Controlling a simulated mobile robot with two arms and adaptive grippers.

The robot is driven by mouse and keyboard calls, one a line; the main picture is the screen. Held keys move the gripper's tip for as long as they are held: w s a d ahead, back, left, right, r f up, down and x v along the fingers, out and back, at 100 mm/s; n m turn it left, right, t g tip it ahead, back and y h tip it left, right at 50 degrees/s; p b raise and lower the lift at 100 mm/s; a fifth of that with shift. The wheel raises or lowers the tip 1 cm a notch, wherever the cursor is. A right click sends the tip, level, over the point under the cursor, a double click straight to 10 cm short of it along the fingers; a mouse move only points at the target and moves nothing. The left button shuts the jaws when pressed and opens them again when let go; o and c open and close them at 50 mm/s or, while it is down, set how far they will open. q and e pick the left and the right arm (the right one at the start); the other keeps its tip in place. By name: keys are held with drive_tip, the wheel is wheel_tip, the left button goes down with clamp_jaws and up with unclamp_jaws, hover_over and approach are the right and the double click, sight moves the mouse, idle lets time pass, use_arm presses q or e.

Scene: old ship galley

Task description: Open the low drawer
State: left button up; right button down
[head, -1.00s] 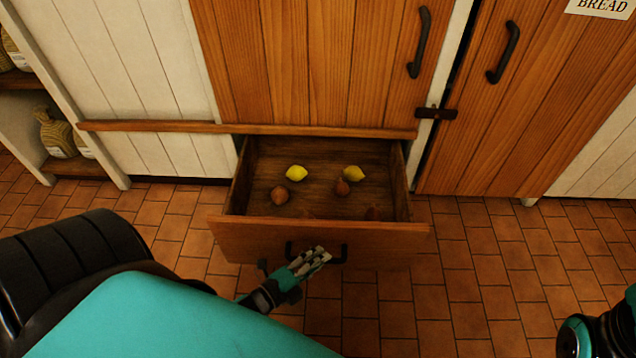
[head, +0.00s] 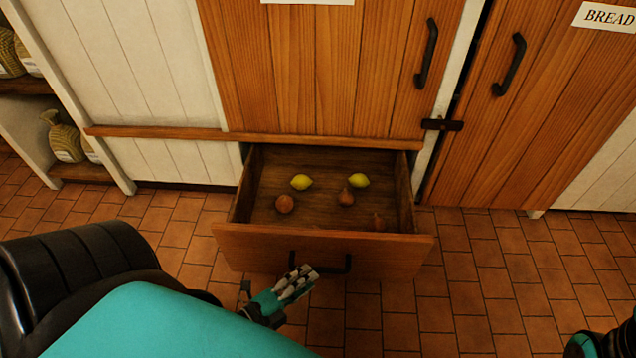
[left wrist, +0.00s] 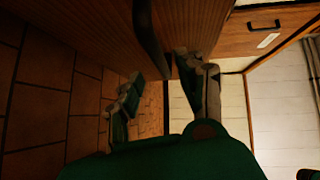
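The low drawer (head: 330,243) stands pulled well out under the wooden cupboard door, with its inside showing. Its dark bar handle (head: 337,266) is on the front panel; a dark bar (left wrist: 150,40) also shows in the left wrist view. My left gripper (head: 298,280) is at the left part of the handle, just in front of the panel. In the left wrist view its fingers (left wrist: 163,82) are spread apart with nothing held between them. Whether a finger touches the handle I cannot tell.
Inside the drawer lie two yellow lemons (head: 301,182) and three brown onion-like items (head: 284,204). A latched bread cupboard door (head: 540,110) is at right, shelves with wrapped bottles (head: 64,138) at left. Tiled floor (head: 480,290) is free in front and to the right.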

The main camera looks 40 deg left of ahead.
use_arm(q)
drive_tip(key=f+v, duration=0.1)
drive_tip(key=v, duration=0.5)
drive_tip(key=shift+s+r, duration=0.35)
drive_tip(key=shift+r, duration=0.2)
drive_tip(key=shift+r, duration=0.1)
